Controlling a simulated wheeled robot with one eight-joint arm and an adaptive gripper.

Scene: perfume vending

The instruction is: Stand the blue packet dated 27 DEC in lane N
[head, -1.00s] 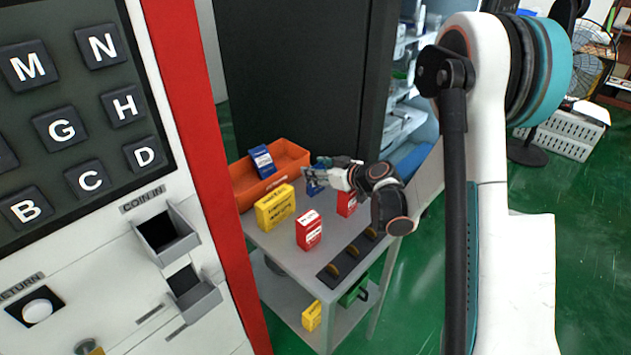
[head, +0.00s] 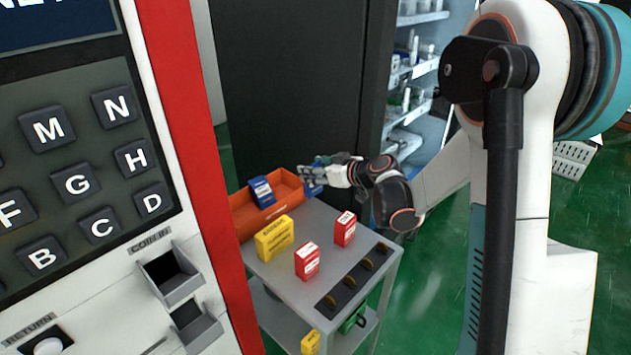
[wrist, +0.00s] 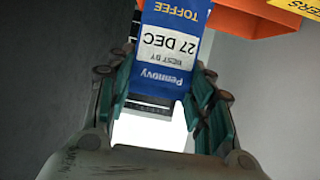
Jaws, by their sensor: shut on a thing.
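My gripper (head: 318,172) is shut on a blue packet (head: 313,189) beside the right end of the orange tray. In the wrist view the packet (wrist: 170,45) sits between the green-lined fingers (wrist: 164,82); its label reads "TOFFEE", "27 DEC" and "Pennovy", upside down in that picture. Another blue packet (head: 262,191) leans in the orange tray (head: 262,219); its date is too small to read. The vending machine's keypad at left has an N key (head: 116,107). No lane of the machine shows in these views.
The grey cart (head: 325,237) carries a yellow packet (head: 274,239), two red packets (head: 307,262) and a dark coin strip (head: 352,282). Another yellow packet (head: 310,343) is on its lower shelf. A tall black cabinet (head: 290,80) stands behind.

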